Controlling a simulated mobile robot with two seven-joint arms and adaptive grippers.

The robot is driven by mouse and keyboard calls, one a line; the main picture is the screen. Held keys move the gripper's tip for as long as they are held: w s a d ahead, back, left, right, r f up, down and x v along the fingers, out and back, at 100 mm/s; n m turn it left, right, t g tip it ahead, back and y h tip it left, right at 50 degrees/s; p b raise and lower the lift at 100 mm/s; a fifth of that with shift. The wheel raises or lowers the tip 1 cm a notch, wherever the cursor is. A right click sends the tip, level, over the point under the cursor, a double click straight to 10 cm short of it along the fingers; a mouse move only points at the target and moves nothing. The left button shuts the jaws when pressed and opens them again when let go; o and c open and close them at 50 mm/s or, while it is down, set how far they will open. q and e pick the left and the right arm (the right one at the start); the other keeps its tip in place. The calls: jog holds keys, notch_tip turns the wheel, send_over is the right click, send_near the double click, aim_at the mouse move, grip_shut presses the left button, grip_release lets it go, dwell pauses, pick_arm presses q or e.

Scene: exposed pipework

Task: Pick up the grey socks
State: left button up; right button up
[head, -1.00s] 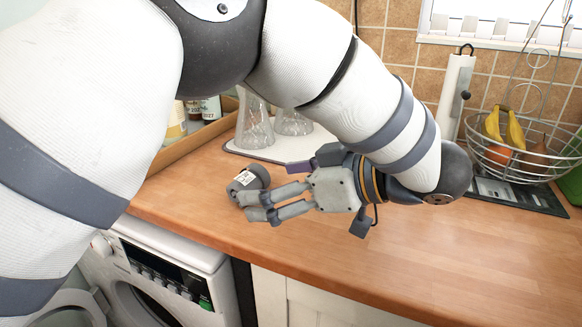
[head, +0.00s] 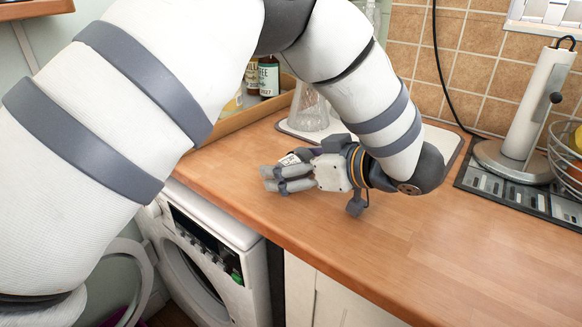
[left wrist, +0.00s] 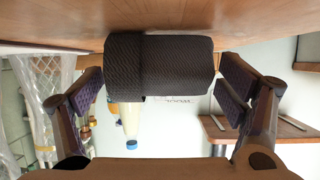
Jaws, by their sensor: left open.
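The grey socks are a dark rolled bundle (left wrist: 160,66) on the wooden worktop. In the left wrist view, which looks upside down, they sit between the two spread fingers of my left gripper (left wrist: 165,88). A gap shows on each side, so neither finger appears to touch them. In the head view my left gripper (head: 270,179) is low over the worktop and hides most of the socks. Only a bit with a white label (head: 290,158) shows behind the fingers. My right gripper is not in view.
The wooden worktop (head: 400,245) is clear to the right and front. A glass carafe (head: 309,108) on a white mat and a wooden tray (head: 232,124) with bottles stand behind. A paper towel holder (head: 527,110) is at the right. A washing machine (head: 205,255) is below the front edge.

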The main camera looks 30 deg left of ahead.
pick_arm(q)
jog(key=shift+d, duration=0.1)
jog(key=c, duration=1.2)
jog(key=shift+c, duration=0.2)
